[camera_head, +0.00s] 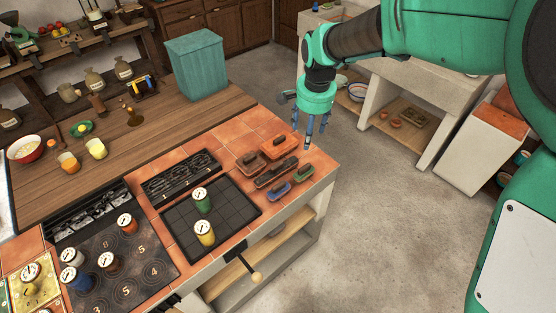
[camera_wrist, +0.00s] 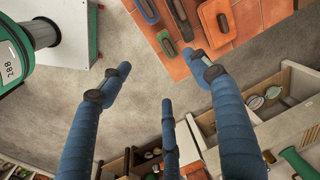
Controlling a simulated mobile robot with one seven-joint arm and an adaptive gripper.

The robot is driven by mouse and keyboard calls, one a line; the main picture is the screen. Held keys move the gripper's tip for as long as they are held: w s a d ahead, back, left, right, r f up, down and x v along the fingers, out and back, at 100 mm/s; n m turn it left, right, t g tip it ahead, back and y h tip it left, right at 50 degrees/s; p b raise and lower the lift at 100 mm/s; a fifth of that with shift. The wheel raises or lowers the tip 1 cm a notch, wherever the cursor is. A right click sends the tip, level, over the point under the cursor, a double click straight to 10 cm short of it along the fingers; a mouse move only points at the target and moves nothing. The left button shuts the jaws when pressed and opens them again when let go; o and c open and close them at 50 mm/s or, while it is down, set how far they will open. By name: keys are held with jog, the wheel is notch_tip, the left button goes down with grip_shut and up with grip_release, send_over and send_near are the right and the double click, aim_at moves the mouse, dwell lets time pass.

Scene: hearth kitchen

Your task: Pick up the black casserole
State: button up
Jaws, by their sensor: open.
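The black casserole (camera_head: 276,174) appears to be the long dark dish on the tiled right end of the counter, between an orange dish (camera_head: 280,145) and smaller blue (camera_head: 278,190) and green (camera_head: 303,173) dishes. In the wrist view, a long dark shape (camera_wrist: 181,18) near the top, between the blue and orange dishes, looks like the same one. My gripper (camera_head: 308,140) hangs above the right edge of the counter, just beyond the dishes. In the wrist view my gripper (camera_wrist: 160,75) has its blue fingers spread, with nothing between them. Depth to the casserole is unclear.
A reddish-brown dish (camera_head: 250,162) stands close on the left. A black grill plate (camera_head: 185,225) with green and yellow canisters lies farther left. A teal bin (camera_head: 196,62) stands at the counter's far end. Open floor (camera_head: 390,215) lies to the right.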

aim_at(278, 166)
jog(key=w+a+f+m+g+p, duration=0.1)
jog(key=w+a+f+m+p, duration=0.1)
jog(key=w+a+f, duration=0.4)
jog(key=a+f, duration=0.3)
jog(key=f, duration=0.4)
jog(key=shift+w+a+m+g, duration=0.2)
jog(key=shift+m+g, duration=0.1)
jog(key=shift+f, duration=0.1)
jog(key=shift+f+b, duration=0.75)
jog(key=shift+f, duration=3.45)
jog(key=shift+f+b, duration=0.75)
jog(key=shift+f, duration=1.85)
jog(key=c, duration=1.3)
